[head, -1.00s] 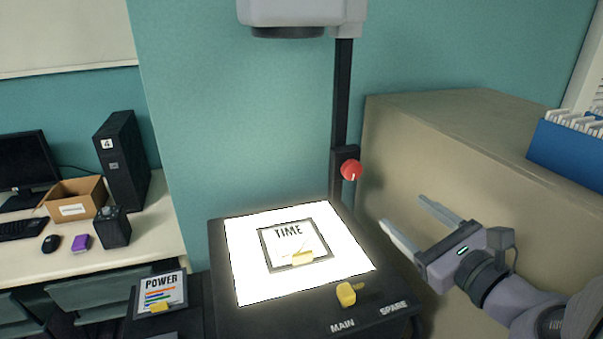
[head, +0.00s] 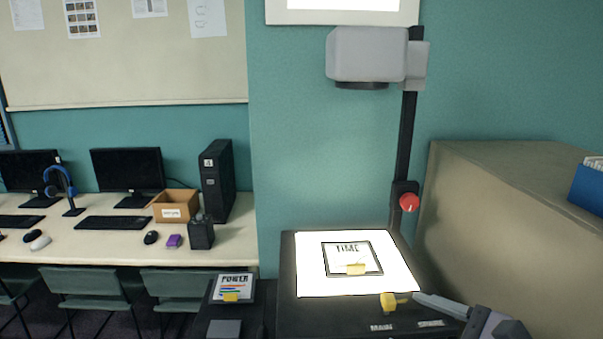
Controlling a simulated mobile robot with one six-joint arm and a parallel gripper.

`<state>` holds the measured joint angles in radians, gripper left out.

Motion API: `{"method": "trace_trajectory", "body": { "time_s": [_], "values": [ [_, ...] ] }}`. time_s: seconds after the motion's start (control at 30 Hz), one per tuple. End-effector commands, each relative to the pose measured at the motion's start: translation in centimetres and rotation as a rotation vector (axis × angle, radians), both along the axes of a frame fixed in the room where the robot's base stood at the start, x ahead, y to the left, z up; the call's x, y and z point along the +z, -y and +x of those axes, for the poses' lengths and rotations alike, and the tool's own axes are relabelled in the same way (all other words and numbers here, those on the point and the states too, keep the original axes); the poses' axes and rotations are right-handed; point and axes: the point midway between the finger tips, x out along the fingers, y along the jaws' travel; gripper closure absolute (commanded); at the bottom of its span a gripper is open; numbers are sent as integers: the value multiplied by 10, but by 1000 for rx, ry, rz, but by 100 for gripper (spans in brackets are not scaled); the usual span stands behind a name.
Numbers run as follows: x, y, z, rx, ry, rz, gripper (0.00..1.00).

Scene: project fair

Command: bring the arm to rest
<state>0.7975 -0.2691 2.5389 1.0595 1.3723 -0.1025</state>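My gripper (head: 440,306) is at the bottom right of the head view, by the front right corner of the overhead projector (head: 288,270). One grey finger shows, pointing left towards the projector's yellow knob (head: 388,301). The other finger cannot be made out, so its opening is unclear. I see nothing held. Part of my wrist shows at the bottom edge; the rest of the arm is out of the picture.
A framed TIME sheet (head: 340,262) with a yellow tab lies on the lit stage. The projector's post carries a red knob (head: 409,202) and the head (head: 365,55). A beige cabinet (head: 500,220) stands at right. A POWER card (head: 234,283) lies left of the projector.

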Motion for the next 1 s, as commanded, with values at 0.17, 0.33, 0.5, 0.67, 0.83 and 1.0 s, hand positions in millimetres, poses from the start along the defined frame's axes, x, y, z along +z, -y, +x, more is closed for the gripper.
{"method": "trace_trajectory", "body": {
  "time_s": [0.17, 0.33, 0.5, 0.67, 0.83, 1.0],
  "values": [
    [-30, -71, -44, 376, -59, -419, 36],
    [-43, -87, -88, 758, 37, -1053, 36],
    [-14, -78, -92, 921, 249, -1544, 36],
    [-49, -75, -115, 980, 141, -1458, 36],
    [-52, -75, -118, 987, 131, -1450, 36],
    [-52, -75, -118, 987, 131, -1448, 36]
  ]
}}
